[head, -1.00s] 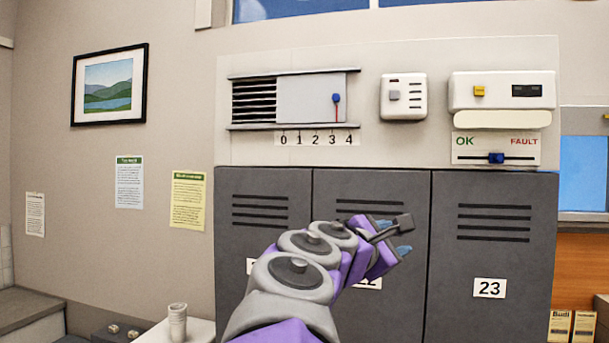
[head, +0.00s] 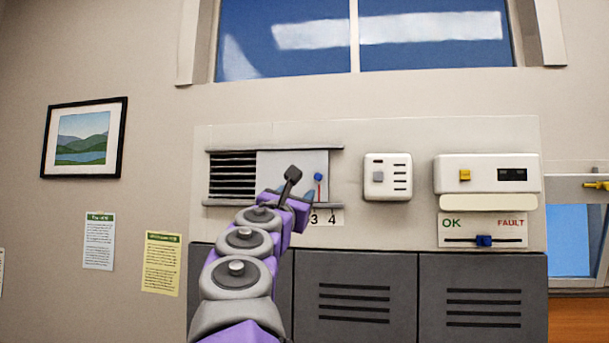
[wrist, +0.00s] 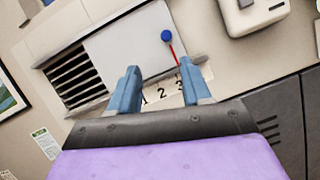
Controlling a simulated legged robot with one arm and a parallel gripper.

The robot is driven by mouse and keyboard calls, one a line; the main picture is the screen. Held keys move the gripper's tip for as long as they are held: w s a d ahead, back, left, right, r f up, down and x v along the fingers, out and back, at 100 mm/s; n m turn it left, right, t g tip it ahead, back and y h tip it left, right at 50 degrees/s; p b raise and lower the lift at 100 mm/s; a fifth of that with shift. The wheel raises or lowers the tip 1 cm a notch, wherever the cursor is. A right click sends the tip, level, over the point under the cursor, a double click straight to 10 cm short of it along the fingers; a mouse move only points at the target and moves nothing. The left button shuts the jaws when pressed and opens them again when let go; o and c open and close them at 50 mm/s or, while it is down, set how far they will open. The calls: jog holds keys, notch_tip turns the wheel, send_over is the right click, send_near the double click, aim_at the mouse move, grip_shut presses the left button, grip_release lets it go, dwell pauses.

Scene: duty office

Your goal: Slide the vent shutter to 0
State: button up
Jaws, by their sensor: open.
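The vent shutter (head: 272,166) is a pale plate in rails on the wall panel, covering the right part of the dark slatted vent (head: 232,178). It carries a blue knob (head: 318,177) with a red pointer line below it, close to the 3 on the number scale (head: 326,217). My gripper (head: 295,193) is open and empty, raised in front of the shutter's lower edge, left of and below the knob. In the wrist view, the blue knob (wrist: 167,36) lies beyond the open fingers (wrist: 160,69), apart from them. In the head view my arm hides the scale's lower numbers.
Right of the vent are a white box with a grey button (head: 388,177) and a white unit with a yellow button (head: 487,175). Below that unit is an OK/FAULT slider (head: 484,240). Grey lockers (head: 356,300) stand under the panel. A window is above.

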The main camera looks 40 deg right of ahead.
jog(key=p, duration=0.1)
send_near(318, 178)
jog(key=d, duration=0.4)
jog(key=p+x, duration=0.1)
jog(key=x, duration=0.1)
jog(key=p+x, duration=0.1)
jog(key=x, duration=0.1)
jog(key=r+p+x, duration=0.1)
jog(key=x, duration=0.1)
jog(key=shift+w+a, duration=0.25)
jog(key=shift+a, duration=0.05)
jog(key=shift+s+r+p, duration=0.1)
jog(key=shift+p, duration=0.2)
jog(key=shift+w+a, duration=0.85)
jog(key=shift+w, duration=0.05)
jog(key=shift+a, duration=0.25)
jog(key=shift+c, duration=0.5)
jog(key=shift+s, duration=0.25)
jog(key=shift+c, duration=0.6)
jog(key=shift+s, duration=0.15)
jog(key=shift+c, duration=0.8)
jog(key=shift+d, duration=0.35)
jog(key=c, duration=0.3)
grip_shut()
